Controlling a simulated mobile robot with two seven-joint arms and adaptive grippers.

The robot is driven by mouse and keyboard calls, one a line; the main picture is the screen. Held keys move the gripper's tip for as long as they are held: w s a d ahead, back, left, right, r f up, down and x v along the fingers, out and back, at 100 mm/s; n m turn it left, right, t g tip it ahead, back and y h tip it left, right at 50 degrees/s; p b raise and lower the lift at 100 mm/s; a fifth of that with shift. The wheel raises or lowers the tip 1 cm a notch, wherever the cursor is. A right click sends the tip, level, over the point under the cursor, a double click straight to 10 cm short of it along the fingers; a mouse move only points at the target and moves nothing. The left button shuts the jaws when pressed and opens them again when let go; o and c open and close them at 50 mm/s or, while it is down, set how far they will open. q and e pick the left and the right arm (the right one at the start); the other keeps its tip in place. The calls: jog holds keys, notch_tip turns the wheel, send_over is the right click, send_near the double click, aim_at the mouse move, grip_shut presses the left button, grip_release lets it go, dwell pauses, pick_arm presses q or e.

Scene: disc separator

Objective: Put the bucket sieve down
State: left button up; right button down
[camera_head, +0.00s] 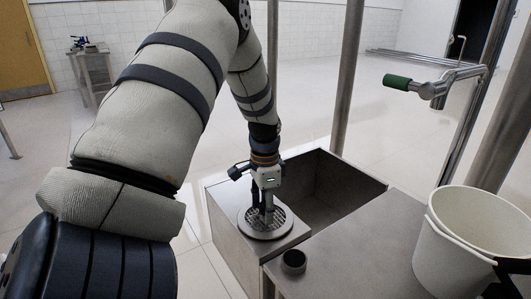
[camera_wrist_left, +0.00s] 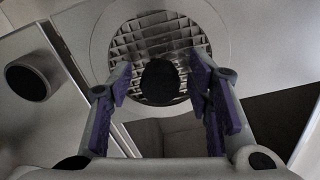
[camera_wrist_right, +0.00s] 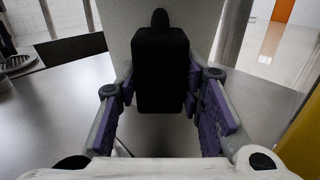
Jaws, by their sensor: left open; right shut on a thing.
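The bucket sieve appears to be the round metal disc with a grid centre (camera_head: 265,224), lying on the corner ledge of the metal basin. In the left wrist view its pale rim (camera_wrist_left: 222,28) and grid lie below my fingers, and a dark round knob (camera_wrist_left: 161,83) shows between them. My left gripper (camera_head: 264,206) is open, pointing down over the disc. My right gripper (camera_wrist_right: 158,90) is shut on a black block-like handle (camera_wrist_right: 160,62) in front of the white bucket (camera_head: 462,250). The bucket stands upright on the table at the right.
The open basin (camera_head: 320,190) lies behind the disc. A short dark cylinder (camera_head: 293,261) stands on the metal table (camera_head: 365,250) near its left end. A crank with a green grip (camera_head: 397,81) and upright metal posts (camera_head: 347,75) stand behind the table.

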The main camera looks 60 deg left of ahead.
pick_arm(q)
notch_tip(320, 180, up, 12)
pick_arm(e)
jog(key=shift+s+f, duration=0.15)
jog(key=shift+f, duration=0.35)
jog(key=c, duration=1)
grip_release()
jog(key=shift+c, duration=0.2)
jog(key=o, duration=0.4)
jog(key=shift+r, duration=0.25)
jog(key=o, duration=0.6)
jog(key=shift+r, duration=0.15)
jog(key=shift+c, duration=0.2)
